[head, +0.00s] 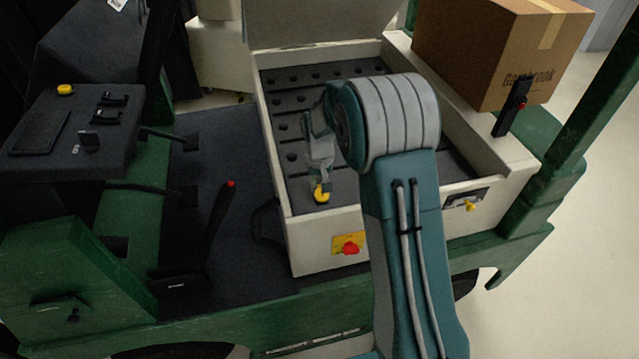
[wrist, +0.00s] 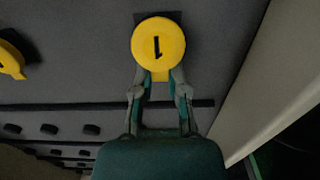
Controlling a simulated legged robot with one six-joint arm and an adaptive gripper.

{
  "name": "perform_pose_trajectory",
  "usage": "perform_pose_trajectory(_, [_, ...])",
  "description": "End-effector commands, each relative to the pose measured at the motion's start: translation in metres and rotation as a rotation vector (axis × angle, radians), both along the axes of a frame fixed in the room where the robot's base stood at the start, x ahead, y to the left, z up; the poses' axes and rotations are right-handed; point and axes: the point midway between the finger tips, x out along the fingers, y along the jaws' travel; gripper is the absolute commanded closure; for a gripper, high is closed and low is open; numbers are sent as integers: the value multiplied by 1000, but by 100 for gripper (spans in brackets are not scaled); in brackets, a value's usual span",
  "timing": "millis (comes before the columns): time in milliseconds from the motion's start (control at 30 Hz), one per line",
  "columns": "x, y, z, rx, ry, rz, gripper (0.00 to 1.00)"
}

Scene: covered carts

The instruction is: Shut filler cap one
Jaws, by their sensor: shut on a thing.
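Filler cap one (wrist: 158,42) is a round yellow cap marked "1", with a small tab on the near side in the wrist view. My gripper (wrist: 159,78) is shut on that tab, one finger on each side. In the head view the yellow cap (head: 321,195) shows at the tip of my gripper (head: 321,184), near the front left corner of the cream box. A dark patch shows behind the cap; I cannot tell how closely the cap sits on its opening. A second yellow cap (wrist: 10,60) is partly cut off at the left of the wrist view.
The open cream box (head: 273,150) has raised walls and dark battery tops with rows of small black plugs. A cardboard box (head: 480,50) stands on its right. A red button (head: 350,248) is on its front. A black lever (head: 215,225) stands to the left.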

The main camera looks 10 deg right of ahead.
Motion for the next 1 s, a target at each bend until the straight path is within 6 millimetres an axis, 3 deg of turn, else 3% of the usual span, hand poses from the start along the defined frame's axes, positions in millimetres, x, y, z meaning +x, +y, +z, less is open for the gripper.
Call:
perform_pose_trajectory(300, [-4, 0, -10, 1, 130, 0, 100])
perform_pose_trajectory(767, [-4, 1, -9, 1, 143, 0, 100])
perform_pose_trajectory(800, [-4, 1, -9, 1, 142, 0, 64])
perform_pose_trajectory(867, [-4, 1, -9, 1, 142, 0, 39])
perform_pose_trajectory(1000, [-3, 0, -8, 0, 138, 0, 39])
